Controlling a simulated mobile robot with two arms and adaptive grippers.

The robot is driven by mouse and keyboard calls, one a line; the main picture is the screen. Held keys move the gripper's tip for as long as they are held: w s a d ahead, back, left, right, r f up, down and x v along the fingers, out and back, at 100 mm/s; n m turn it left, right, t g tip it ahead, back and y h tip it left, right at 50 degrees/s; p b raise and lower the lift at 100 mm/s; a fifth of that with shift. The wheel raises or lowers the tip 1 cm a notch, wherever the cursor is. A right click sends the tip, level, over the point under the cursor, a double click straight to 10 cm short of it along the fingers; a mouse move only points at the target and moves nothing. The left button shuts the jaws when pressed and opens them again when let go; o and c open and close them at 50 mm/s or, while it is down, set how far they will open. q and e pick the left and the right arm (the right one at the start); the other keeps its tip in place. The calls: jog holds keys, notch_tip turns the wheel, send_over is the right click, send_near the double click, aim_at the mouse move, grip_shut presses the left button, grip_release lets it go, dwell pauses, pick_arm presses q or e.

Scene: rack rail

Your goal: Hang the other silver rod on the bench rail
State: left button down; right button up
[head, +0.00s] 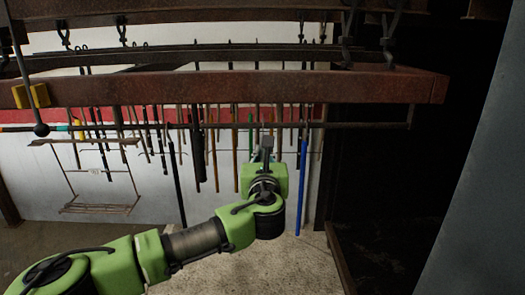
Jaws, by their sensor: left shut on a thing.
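The bench rail (225,125) is a thin dark horizontal bar below the reddish-brown beam, with a bracket at its right end. My left gripper (267,148) is just below the rail, right of the picture's middle, pointing up and away. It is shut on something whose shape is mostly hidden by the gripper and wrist. I take it to be the silver rod, but cannot make out its ends or whether it touches the rail. A dark rod (177,180) and a blue rod (302,185) hang near the rail on either side of the gripper. My right gripper is not in view.
The reddish-brown beam (230,88) crosses above the rail. Several thin rods and tools hang behind against a red and white wall. A thin wire rack (100,208) is at the left. A yellow block (30,96) and a black ball (41,130) are at the far left.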

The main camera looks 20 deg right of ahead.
pick_arm(q)
jog(key=shift+p+v, duration=0.85)
jog(key=shift+v, duration=2.2)
